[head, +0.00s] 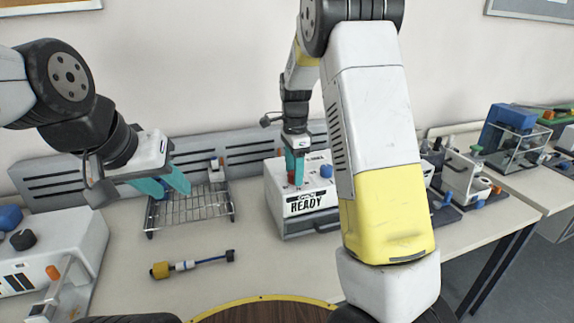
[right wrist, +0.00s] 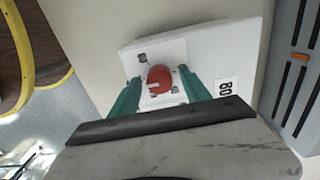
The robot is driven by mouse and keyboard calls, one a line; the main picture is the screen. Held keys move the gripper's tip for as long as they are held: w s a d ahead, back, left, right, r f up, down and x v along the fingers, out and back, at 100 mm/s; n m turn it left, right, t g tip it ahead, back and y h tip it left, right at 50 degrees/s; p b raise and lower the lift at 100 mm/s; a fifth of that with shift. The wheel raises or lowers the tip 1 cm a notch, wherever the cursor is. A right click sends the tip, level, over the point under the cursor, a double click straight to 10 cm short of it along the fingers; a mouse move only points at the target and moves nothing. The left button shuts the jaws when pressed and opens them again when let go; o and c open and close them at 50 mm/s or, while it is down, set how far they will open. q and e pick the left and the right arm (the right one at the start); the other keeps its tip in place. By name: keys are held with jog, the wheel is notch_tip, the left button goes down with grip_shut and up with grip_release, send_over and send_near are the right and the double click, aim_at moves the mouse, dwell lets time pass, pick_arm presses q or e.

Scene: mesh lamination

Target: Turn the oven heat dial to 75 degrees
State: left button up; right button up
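The oven (head: 275,210) is a white box with a READY label on its front, standing on the bench in the middle of the head view. The red heat dial (right wrist: 160,78) is on its top, with a white mark on the dial and small printed number labels around it. My right gripper (head: 293,172) points down over the dial; in the right wrist view its teal fingers (right wrist: 159,76) stand on either side of the dial with visible gaps. Which number the dial points at is hard to read. My left gripper (head: 167,190) is open and empty above a wire rack.
The wire rack (head: 192,208) stands left of the oven. A yellow-and-blue tool (head: 190,265) lies in front of it. A blue knob (head: 326,171) sits on the oven top right of the dial. A white machine (head: 55,245) stands at far left. My right arm hides part of the bench.

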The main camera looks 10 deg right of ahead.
notch_tip(320, 180, up, 8)
jog(key=shift+f, duration=0.25)
jog(key=shift+r, duration=0.2)
jog(key=shift+s+r, duration=0.1)
jog(key=s+d+r+n+t+y, duration=0.1)
jog(key=s+r+n+t, duration=0.1)
jog(key=s+r+n, duration=0.35)
jog(key=s+d+r+n+t+y, duration=0.1)
jog(key=s+d+r+n, duration=0.15)
jog(key=s, duration=0.55)
jog(key=s+a+n+t, duration=0.1)
jog(key=s+n+t, duration=0.2)
jog(key=s+n, duration=0.5)
jog(key=s, duration=0.5)
jog(key=shift+a+f, duration=0.15)
jog(key=shift+f, duration=0.1)
